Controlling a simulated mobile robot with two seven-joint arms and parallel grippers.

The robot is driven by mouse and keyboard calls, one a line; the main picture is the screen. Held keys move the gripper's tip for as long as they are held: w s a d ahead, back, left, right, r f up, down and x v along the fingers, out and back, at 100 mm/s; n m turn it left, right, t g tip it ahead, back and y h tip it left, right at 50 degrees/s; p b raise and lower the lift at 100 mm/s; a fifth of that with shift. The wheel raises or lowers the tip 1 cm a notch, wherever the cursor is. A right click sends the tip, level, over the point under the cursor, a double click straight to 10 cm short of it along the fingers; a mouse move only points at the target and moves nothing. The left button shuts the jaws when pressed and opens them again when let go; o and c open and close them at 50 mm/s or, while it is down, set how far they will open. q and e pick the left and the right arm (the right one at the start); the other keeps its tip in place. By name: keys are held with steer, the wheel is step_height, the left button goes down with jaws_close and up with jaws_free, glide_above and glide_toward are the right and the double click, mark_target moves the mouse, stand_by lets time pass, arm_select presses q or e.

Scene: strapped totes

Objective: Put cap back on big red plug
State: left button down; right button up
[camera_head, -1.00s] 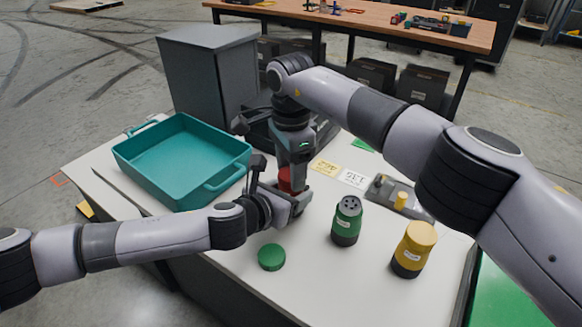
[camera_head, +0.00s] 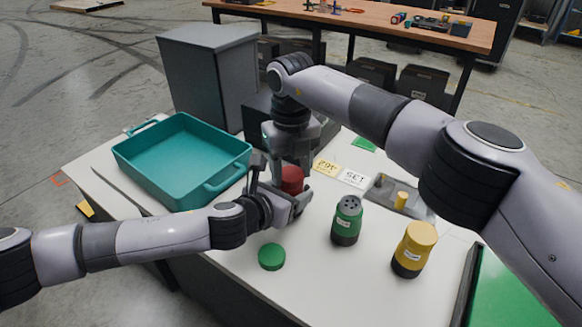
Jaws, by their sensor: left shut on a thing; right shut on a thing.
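The big red plug (camera_head: 291,187) stands on the white table, between my two grippers, and is partly hidden by them. My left gripper (camera_head: 296,207) comes in low from the left and is shut around its lower part. My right gripper (camera_head: 291,172) points down from above and is shut on the red cap (camera_head: 292,175) at the top. Fingers hide the seam between cap and plug, so I cannot tell how well the cap is seated.
A green plug with holes showing (camera_head: 347,222), a loose green cap (camera_head: 271,257) and a yellow plug (camera_head: 413,250) stand in front. A teal tote (camera_head: 180,160) is at left. Cards (camera_head: 354,178) and a grey holder (camera_head: 415,207) lie to the right.

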steer(key=m, duration=0.9)
steer(key=shift+m, duration=0.3)
steer(key=o, duration=1.2)
steer(key=shift+c, duration=0.2)
